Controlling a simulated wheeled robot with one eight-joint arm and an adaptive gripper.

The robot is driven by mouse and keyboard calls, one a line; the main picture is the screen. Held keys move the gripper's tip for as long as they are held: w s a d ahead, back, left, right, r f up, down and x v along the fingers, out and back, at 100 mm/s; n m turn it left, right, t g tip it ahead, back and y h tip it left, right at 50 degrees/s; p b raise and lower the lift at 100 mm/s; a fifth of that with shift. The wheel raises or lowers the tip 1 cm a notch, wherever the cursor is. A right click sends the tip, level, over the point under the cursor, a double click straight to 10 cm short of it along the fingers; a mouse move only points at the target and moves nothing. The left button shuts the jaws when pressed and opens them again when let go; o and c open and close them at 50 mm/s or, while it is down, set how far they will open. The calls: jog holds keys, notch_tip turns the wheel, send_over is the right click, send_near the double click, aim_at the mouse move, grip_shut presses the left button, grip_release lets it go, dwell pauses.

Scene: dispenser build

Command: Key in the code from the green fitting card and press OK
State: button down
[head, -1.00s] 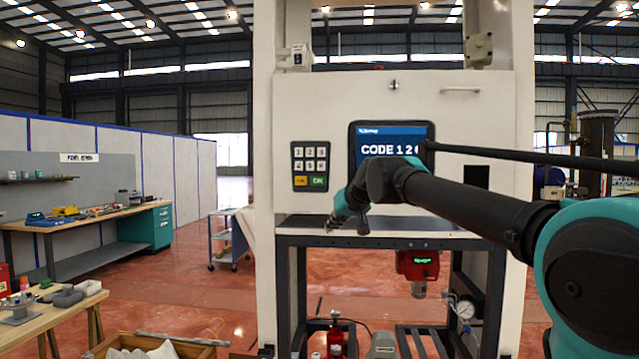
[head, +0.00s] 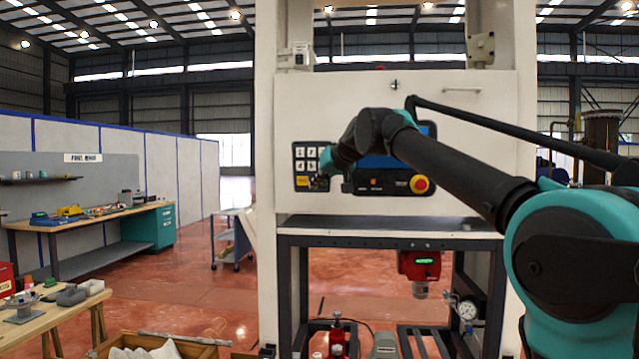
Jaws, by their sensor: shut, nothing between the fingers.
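The keypad (head: 300,165) is on the white front panel of the machine, with pale number keys above a yellow key (head: 302,181) at bottom left. My gripper (head: 322,181) is shut and empty, with its tips at the keypad's lower right, over the place of the green OK key, which is hidden. I cannot tell whether the tips touch the key. The display (head: 380,160) right of the keypad is mostly covered by my arm, and its code is hidden. I cannot make out a green fitting card.
A dark shelf (head: 390,222) juts out beneath the panel. A red unit (head: 419,264) hangs under it. A workbench (head: 90,222) and a blue cart (head: 232,240) stand to the left.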

jog(key=w, duration=0.8)
jog(key=shift+w+d, duration=0.15)
jog(key=shift+w, duration=0.05)
jog(key=shift+w, duration=0.1)
dwell(1.2)
jog(key=shift+w, duration=0.3)
jog(key=shift+w, duration=0.4)
dwell(0.8)
jog(key=shift+s, duration=0.85)
jog(key=shift+s, duration=2.5)
